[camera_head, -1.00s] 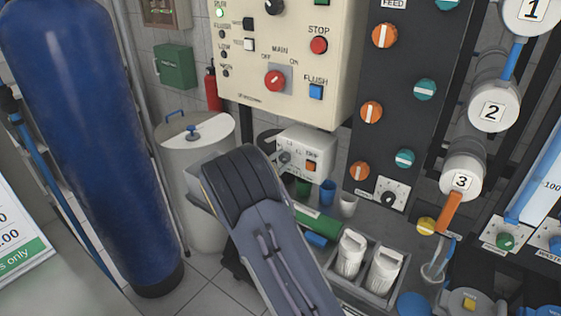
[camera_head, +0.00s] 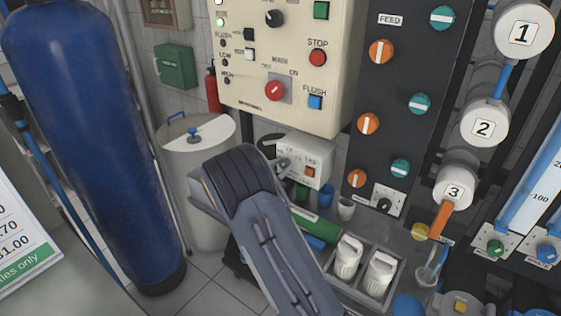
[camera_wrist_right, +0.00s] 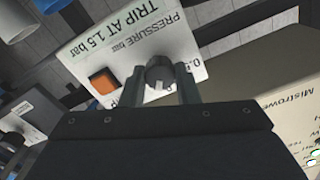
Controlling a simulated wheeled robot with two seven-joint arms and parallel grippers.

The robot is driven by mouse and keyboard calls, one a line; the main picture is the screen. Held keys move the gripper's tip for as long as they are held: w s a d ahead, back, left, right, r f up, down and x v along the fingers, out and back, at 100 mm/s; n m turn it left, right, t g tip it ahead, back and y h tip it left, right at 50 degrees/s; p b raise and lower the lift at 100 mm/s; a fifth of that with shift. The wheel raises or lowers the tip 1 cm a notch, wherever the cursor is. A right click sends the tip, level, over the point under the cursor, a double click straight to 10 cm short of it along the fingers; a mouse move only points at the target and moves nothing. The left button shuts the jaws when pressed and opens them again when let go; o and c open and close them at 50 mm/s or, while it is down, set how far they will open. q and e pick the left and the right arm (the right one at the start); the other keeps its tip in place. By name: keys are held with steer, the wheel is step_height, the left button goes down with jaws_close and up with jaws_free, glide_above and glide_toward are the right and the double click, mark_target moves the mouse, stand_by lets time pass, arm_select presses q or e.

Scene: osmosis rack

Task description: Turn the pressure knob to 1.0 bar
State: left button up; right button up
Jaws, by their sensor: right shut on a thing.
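The pressure unit is a white box with an orange rocker switch (camera_head: 310,172), in the middle of the head view. In the right wrist view its white panel (camera_wrist_right: 182,32) reads "PRESSURE bar" and "TRIP AT 1.5 bar". The dark round pressure knob (camera_wrist_right: 158,70) with a pale mark sits between the fingers of my right gripper (camera_wrist_right: 160,88), which is shut on it. Part of the scale is hidden by the fingers; a "0." figure shows beside the right finger. I cannot read the setting. In the head view my right arm hides most of this gripper. My left gripper is not in view.
A cream control cabinet (camera_head: 285,60) hangs just above the pressure unit. A grey tray (camera_head: 340,291) with two white cartridges stands below right. A blue tank (camera_head: 95,150) and a white barrel (camera_head: 200,160) stand left. A black valve panel (camera_head: 393,80) is on the right.

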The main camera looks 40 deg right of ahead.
steer(key=n+p, duration=0.2)
steer(key=n, duration=0.1)
steer(key=shift+r+n, duration=0.1)
steer(key=shift+n, duration=0.2)
steer(key=shift+n+p, duration=0.9)
steer(key=shift+n, duration=0.5)
steer(key=shift+f, duration=0.2)
steer(key=o, duration=1)
steer(key=shift+c, duration=0.2)
steer(key=b+v, duration=0.1)
steer(key=v, duration=0.6)
steer(key=shift+a, duration=0.4)
steer(key=shift+s+r, duration=0.1)
steer(key=shift+s, duration=0.05)
